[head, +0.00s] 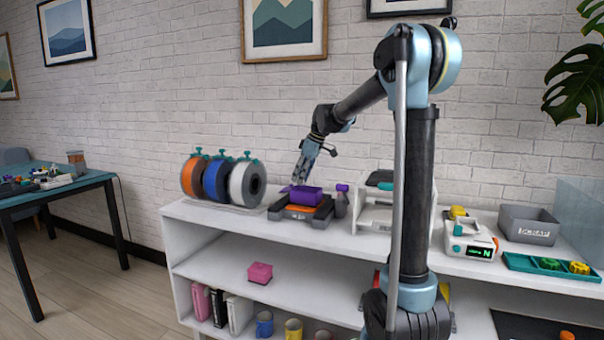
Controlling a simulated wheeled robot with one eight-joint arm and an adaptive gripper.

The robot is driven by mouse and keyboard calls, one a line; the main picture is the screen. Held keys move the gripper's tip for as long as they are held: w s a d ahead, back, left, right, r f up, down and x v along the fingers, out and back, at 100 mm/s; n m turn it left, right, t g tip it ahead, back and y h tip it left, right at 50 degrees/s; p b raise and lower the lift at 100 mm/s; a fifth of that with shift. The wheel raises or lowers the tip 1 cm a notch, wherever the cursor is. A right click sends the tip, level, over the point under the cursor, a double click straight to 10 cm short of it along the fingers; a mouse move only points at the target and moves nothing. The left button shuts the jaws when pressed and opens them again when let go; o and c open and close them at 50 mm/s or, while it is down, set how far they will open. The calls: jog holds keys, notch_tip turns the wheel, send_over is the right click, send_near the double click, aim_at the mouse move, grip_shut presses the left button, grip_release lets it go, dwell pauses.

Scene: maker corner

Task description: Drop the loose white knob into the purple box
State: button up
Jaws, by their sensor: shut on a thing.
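The purple box (305,196) sits on a dark machine with orange parts on the top of the white shelf. My gripper (299,178) points down just above the left side of the purple box. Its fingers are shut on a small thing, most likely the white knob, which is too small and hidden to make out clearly. I see no loose white knob elsewhere. The inside of the box is not visible from here.
Orange, blue and white spools (222,181) stand left of the machine (318,216). Further right are a grey bin (529,225) and a teal tray (525,264). A pink box (260,273) sits below.

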aim_at(301, 187)
jog(key=shift+s+f, duration=0.1)
jog(key=shift+f, duration=1.75)
jog(key=shift+c, duration=0.6)
jog(key=shift+s+d+f, duration=0.1)
jog(key=shift+s+f, duration=0.1)
jog(key=shift+s, duration=0.05)
jog(key=shift+o, duration=0.2)
jog(key=shift+o, duration=0.3)
jog(key=o, duration=0.8)
jog(key=shift+o, duration=0.9)
jog(key=shift+w+f, duration=0.1)
jog(key=shift+f, duration=0.1)
jog(key=shift+w+f, duration=0.25)
jog(key=shift+w, duration=0.05)
jog(key=shift+s+r, duration=0.1)
jog(key=shift+r, duration=0.15)
jog(key=shift+r, duration=0.1)
